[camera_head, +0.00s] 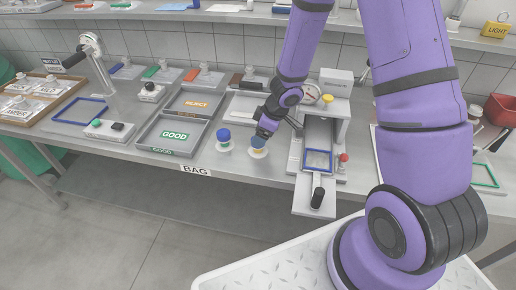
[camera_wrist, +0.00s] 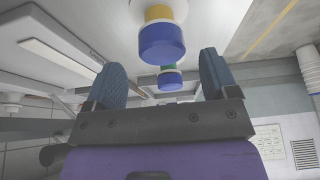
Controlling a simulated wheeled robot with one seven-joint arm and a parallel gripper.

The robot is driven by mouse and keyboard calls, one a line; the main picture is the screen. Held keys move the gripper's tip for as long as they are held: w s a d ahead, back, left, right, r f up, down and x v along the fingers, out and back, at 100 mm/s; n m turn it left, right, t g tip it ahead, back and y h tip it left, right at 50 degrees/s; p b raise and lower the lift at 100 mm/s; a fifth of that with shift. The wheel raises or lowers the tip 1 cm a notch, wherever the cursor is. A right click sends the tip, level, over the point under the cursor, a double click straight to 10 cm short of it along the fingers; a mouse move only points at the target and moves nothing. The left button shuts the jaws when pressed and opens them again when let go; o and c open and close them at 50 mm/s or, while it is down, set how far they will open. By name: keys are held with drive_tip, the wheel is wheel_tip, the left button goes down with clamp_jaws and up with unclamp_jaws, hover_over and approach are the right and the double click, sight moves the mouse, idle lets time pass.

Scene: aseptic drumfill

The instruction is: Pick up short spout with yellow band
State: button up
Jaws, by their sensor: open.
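The short spout with yellow band (camera_head: 258,151) stands on the bench, right of the GOOD tray, with a white flange at its base. In the wrist view, its yellow band (camera_wrist: 159,13) and blue cap (camera_wrist: 162,43) show at top centre, beyond the fingertips. My gripper (camera_head: 264,133) is just above and beside it in the head view and partly hides it. In the wrist view my gripper (camera_wrist: 161,64) is open and empty, its two fingers apart on either side of the cap's line. Contact is not visible.
The GOOD tray (camera_head: 146,133) is farther left. A grey fixture with a drawer (camera_head: 312,200) stands close on the right. The bench front edge is near.

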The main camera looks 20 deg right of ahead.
drive_tip(key=shift+x, duration=2.6)
drive_tip(key=shift+s, duration=0.2)
drive_tip(key=c, duration=1)
